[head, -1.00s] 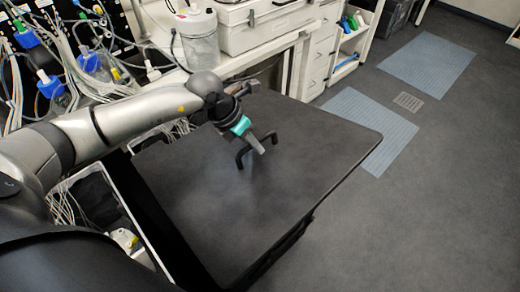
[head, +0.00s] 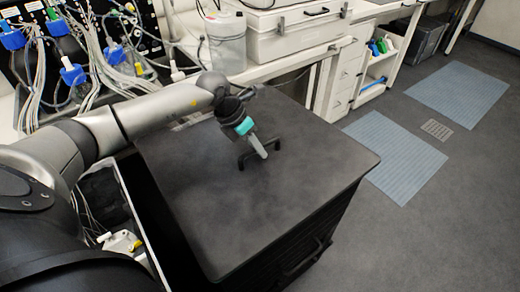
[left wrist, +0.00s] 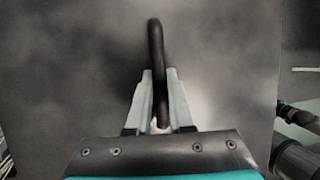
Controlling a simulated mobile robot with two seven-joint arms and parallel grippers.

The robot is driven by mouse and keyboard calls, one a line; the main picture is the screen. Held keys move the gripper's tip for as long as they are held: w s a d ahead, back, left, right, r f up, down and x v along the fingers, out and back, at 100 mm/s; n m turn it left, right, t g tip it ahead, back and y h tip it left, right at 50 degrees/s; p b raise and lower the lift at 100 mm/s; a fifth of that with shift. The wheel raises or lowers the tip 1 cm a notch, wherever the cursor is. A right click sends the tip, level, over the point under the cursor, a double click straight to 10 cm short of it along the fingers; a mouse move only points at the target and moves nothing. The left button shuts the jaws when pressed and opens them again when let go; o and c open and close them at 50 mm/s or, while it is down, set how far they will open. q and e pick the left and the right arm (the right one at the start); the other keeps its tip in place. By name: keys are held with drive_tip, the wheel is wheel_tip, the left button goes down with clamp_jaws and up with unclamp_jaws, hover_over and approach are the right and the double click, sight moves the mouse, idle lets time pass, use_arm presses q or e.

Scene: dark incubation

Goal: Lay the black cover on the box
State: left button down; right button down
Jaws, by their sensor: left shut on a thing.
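The black cover (head: 235,205) is a wide flat dark panel with a black bar handle (head: 276,148) near its far middle. My left gripper (head: 263,154) comes from the left and is shut on this handle. In the left wrist view my left gripper (left wrist: 158,88) has its two grey fingers on either side of the handle (left wrist: 156,45). The black box (head: 318,235) shows under the cover's right edge, with a handle on its front side. The cover lies over its top; I cannot tell whether it touches the rim. My right gripper is not in view.
A white bench (head: 280,65) with a clear container (head: 226,45) and a grey case (head: 295,32) stands behind. Cables and blue-capped bottles crowd the upper left. A light-edged frame with cables is left of the cover. Floor on the right is open, with blue mats (head: 395,155).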

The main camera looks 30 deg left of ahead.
sight(258, 159)
use_arm(q)
drive_tip(key=shift+w+a+f+b, duration=0.2)
drive_tip(key=shift+f+b, duration=0.25)
drive_tip(key=shift+f, duration=0.35)
drive_tip(key=shift+s+d+f+b, duration=0.1)
drive_tip(key=shift+s+f+b, duration=0.05)
drive_tip(key=shift+f+b, duration=0.3)
drive_tip(key=shift+s+f, duration=0.15)
drive_tip(key=shift+f, duration=0.15)
drive_tip(key=c, duration=0.7)
unclamp_jaws()
drive_tip(key=shift+c, duration=0.2)
drive_tip(key=shift+f, duration=0.1)
